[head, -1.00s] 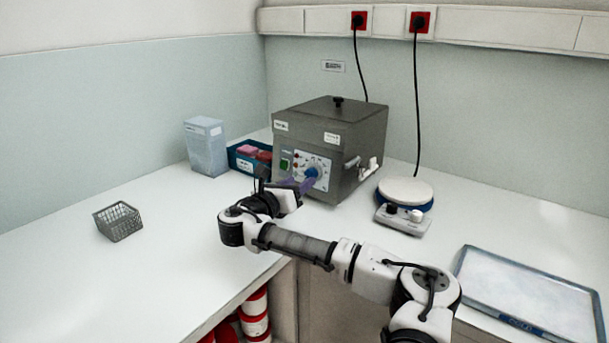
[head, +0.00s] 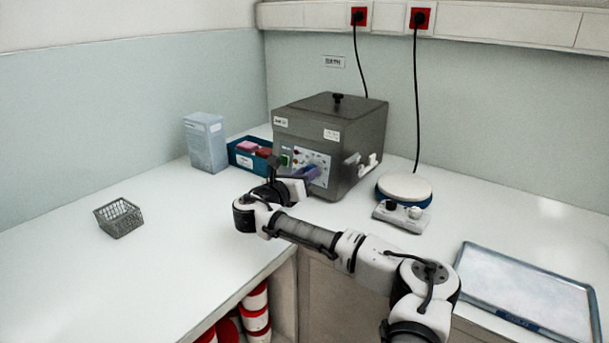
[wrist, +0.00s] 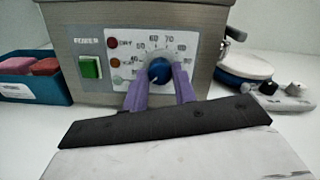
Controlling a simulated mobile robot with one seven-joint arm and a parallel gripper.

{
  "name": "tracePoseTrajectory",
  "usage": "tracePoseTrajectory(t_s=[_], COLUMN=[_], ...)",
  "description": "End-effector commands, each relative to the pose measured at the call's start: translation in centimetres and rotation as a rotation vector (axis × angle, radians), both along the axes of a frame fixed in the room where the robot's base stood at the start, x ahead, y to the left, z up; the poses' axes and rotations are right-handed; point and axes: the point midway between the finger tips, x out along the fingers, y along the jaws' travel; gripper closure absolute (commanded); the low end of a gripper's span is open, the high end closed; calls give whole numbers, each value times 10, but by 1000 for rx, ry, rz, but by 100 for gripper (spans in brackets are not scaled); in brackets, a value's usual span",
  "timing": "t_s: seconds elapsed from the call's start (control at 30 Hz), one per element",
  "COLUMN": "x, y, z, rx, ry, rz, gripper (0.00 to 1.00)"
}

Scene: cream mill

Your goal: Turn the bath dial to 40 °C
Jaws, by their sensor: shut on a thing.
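The grey water bath (head: 335,125) stands at the back of the counter. Its white dial panel faces me and also shows in the wrist view (wrist: 128,50). The round blue dial (wrist: 160,70) sits on that panel, with a printed number scale around its upper side. My gripper (wrist: 160,88) has its two purple fingers on either side of the dial, shut on it. I cannot read where the dial's mark points. In the head view my gripper (head: 307,174) hides most of the dial.
A green switch (wrist: 91,67) and small round lamps are left of the dial. A blue bin (head: 240,161) with pink and red items stands left of the bath, and a stirrer (head: 402,216) right of it. A wire basket (head: 118,218) and a tray (head: 530,290) lie farther out.

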Motion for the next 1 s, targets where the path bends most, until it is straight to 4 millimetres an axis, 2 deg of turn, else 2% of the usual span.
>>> tracePoseTrajectory(t_s=[0.43, 1.0], x=[0, 1], y=[1, 3], z=[-3, -4], rx=[98, 507], ry=[-68, -364], rz=[-18, -96], gripper=[96, 96])
